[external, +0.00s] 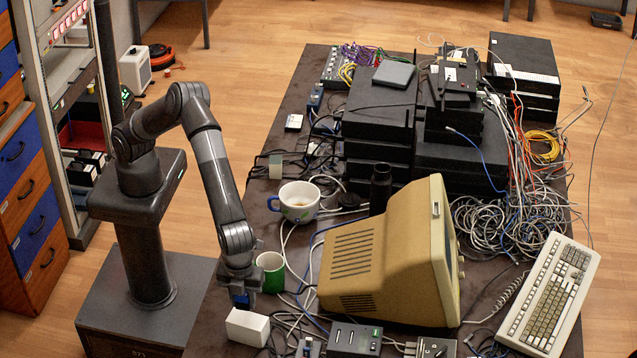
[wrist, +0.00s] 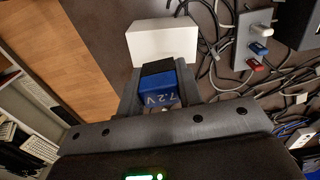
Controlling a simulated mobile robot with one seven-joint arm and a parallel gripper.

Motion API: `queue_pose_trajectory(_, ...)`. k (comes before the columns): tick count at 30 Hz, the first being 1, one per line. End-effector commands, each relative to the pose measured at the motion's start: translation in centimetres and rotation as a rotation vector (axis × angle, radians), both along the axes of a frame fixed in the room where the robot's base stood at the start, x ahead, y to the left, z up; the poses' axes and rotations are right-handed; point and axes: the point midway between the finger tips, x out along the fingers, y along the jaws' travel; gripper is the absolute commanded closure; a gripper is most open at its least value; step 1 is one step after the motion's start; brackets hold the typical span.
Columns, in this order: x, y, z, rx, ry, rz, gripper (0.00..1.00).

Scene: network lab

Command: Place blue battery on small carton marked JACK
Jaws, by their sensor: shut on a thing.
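My gripper (external: 241,291) is shut on a blue battery (wrist: 160,88) with a black end and the marking 7.2 V. The battery also shows in the external view (external: 240,300), low between the fingers. A small white carton (external: 247,327) stands at the table's near edge, just below and beside the battery. In the wrist view the carton (wrist: 162,42) lies just beyond the battery's black end. No marking on the carton can be read. Whether battery and carton touch, I cannot tell.
A green mug (external: 271,270) stands close behind my gripper, and a white cup (external: 298,201) farther back. A beige monitor (external: 385,262) and loose cables lie to the right. Small grey boxes (external: 354,339) stand right of the carton. The table edge is close on the left.

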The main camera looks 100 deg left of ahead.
Motion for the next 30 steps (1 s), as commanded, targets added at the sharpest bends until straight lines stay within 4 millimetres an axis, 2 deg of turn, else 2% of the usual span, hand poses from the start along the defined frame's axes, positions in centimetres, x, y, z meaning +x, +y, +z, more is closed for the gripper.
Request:
queue_pose_trajectory(5,0.5,0.2,-0.9,0.0,0.0,0.0,0.92)
queue_pose_trajectory(12,0.5,0.1,-4.1,0.0,0.001,0.0,0.92)
queue_pose_trajectory(23,0.5,0.1,-4.5,-0.001,-0.001,0.001,0.92)
queue_pose_trajectory(24,0.5,0.1,-4.6,-0.001,-0.001,0.001,0.67)
queue_pose_trajectory(30,0.5,0.1,-4.6,-0.001,-0.001,0.001,0.5)
